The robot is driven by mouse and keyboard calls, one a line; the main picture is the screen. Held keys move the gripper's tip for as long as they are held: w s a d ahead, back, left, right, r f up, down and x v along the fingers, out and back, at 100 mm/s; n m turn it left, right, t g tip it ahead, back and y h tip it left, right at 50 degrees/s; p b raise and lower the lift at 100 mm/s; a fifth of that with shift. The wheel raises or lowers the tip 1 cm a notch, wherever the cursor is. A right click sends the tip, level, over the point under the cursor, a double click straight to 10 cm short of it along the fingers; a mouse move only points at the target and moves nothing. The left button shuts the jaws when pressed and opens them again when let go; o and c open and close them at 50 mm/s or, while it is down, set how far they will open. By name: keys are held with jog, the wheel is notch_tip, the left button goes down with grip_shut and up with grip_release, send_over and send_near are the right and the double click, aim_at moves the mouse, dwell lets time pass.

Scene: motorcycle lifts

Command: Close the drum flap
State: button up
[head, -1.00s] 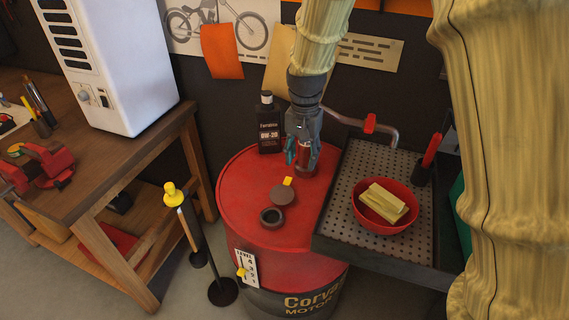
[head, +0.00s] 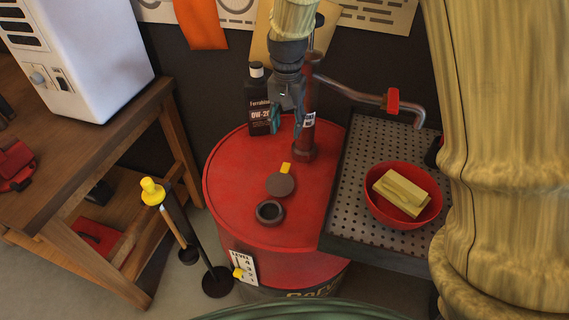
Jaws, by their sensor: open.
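The red drum (head: 235,190) stands in the middle of the head view. On its top a short dark round collar (head: 270,212) surrounds an opening. The brown round flap (head: 281,185) with a yellow tab (head: 286,168) stands open at the collar's far side. My gripper (head: 286,130) is open and empty, pointing down over the back of the drum top. It is beyond the flap, in front of the red pump post, and apart from the flap.
A red pump (head: 304,135) with a bent spout rises from the drum's back. A black oil bottle (head: 258,100) stands behind. At right, a perforated tray (head: 345,205) holds a red bowl (head: 377,215) with yellow cloths. A yellow-topped stand (head: 152,190) is at left, beside a wooden bench (head: 110,140).

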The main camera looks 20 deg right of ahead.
aim_at(286, 165)
jog(key=shift+w+f+b, duration=0.15)
jog(key=shift+f+b, duration=0.25)
jog(key=shift+f, duration=7.05)
jog(key=shift+c, duration=0.4)
grip_shut()
